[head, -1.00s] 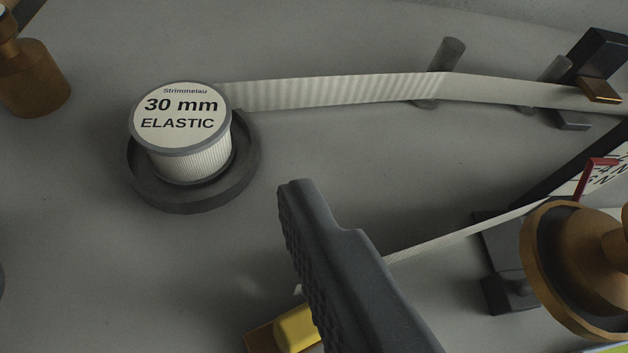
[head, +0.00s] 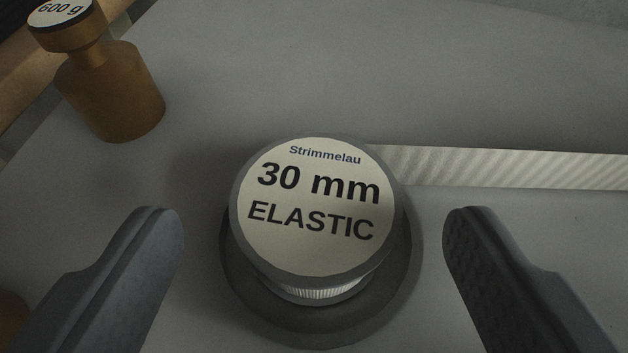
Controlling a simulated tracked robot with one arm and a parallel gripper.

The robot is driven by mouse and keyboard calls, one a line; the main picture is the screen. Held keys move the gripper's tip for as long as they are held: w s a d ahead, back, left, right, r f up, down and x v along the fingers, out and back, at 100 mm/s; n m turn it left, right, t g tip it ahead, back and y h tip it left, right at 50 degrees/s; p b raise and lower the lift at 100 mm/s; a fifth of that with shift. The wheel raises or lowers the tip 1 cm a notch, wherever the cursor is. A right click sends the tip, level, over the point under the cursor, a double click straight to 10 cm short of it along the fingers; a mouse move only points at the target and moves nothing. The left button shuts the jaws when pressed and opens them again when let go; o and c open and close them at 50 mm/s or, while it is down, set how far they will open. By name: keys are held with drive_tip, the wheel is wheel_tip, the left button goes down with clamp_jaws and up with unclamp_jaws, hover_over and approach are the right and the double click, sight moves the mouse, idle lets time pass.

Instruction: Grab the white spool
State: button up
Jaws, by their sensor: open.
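The white spool (head: 315,215) stands upright in the middle of the head view. Its round top label reads "Strimmelau 30 mm ELASTIC" and has a grey rim. A pale elastic band (head: 510,165) runs from the spool to the right edge of the picture. My gripper (head: 314,222) is open, with one dark finger to the left of the spool and one to the right. Both fingers are apart from the spool, with a gap on each side. The spool's lower body is mostly hidden under its top.
A brass weight (head: 110,95) marked "600 g" stands at the upper left, near the table edge. Part of another brownish thing (head: 10,318) shows at the lower left edge. The grey surface (head: 300,65) behind the spool is clear.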

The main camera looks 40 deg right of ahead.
sight(314, 208)
drive_tip(key=b+x, duration=0.1)
drive_tip(key=x, duration=0.3)
drive_tip(key=shift+w+d+f, duration=0.15)
drive_tip(key=shift+f, duration=0.1)
drive_tip(key=c, duration=1)
drive_tip(key=shift+r, duration=0.1)
